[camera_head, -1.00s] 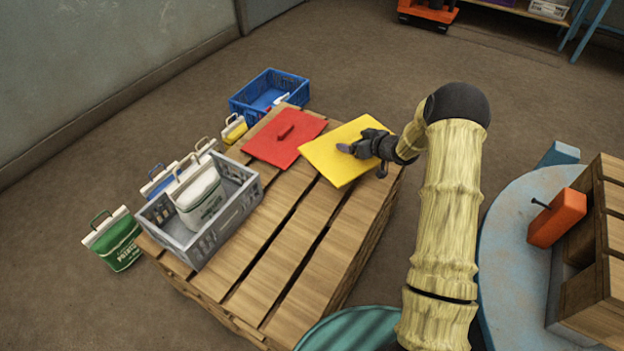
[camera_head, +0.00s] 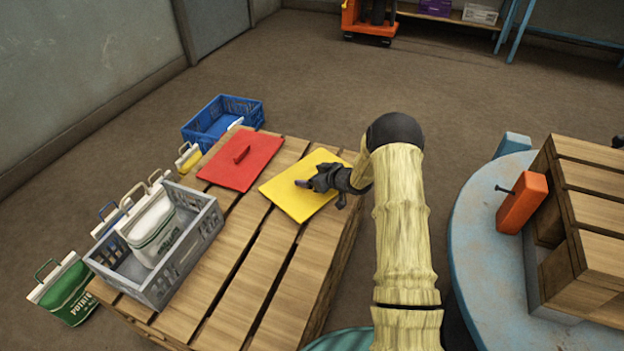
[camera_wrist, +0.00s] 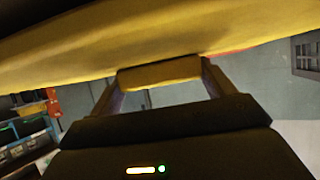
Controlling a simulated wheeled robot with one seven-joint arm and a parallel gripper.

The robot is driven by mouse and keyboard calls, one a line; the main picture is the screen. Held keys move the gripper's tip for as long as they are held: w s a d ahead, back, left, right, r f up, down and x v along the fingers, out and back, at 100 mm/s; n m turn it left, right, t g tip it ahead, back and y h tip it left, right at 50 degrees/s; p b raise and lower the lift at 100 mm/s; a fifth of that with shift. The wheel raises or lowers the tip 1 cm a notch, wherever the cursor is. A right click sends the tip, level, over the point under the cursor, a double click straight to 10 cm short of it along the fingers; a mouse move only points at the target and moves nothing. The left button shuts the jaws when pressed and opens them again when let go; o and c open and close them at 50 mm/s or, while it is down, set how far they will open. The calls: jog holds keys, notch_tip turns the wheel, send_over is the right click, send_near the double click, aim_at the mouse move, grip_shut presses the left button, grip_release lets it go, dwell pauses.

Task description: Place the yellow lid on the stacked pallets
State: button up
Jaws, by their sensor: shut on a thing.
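The yellow lid (camera_head: 300,192) is a flat square panel over the far right part of the stacked pallets (camera_head: 245,290), next to the red lid. My gripper (camera_head: 306,184) is shut on the lid's handle. In the wrist view the yellow handle (camera_wrist: 159,73) sits between both fingers, with the lid's yellow sheet (camera_wrist: 130,45) spread across the top. I cannot tell whether the lid touches the pallet boards or is just above them. Part of its right edge is hidden by my wrist.
A red lid (camera_head: 240,165) lies left of the yellow one. A grey crate (camera_head: 185,262) with a white sack (camera_head: 152,228) stands on the pallets' left. A blue crate (camera_head: 222,118) is behind. A round blue table (camera_head: 480,240) with an orange block (camera_head: 521,203) is right. The pallets' front boards are clear.

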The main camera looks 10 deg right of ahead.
jog(key=shift+r, duration=0.1)
jog(key=o, duration=1)
jog(key=shift+s+d+r+p, duration=0.2)
jog(key=shift+s+r+p, duration=0.05)
jog(key=shift+p, duration=0.05)
jog(key=p+v, duration=0.4)
jog(key=v, duration=0.6)
jog(key=shift+s+d+r, duration=0.2)
jog(key=shift+s+d, duration=0.1)
jog(key=shift+s, duration=0.15)
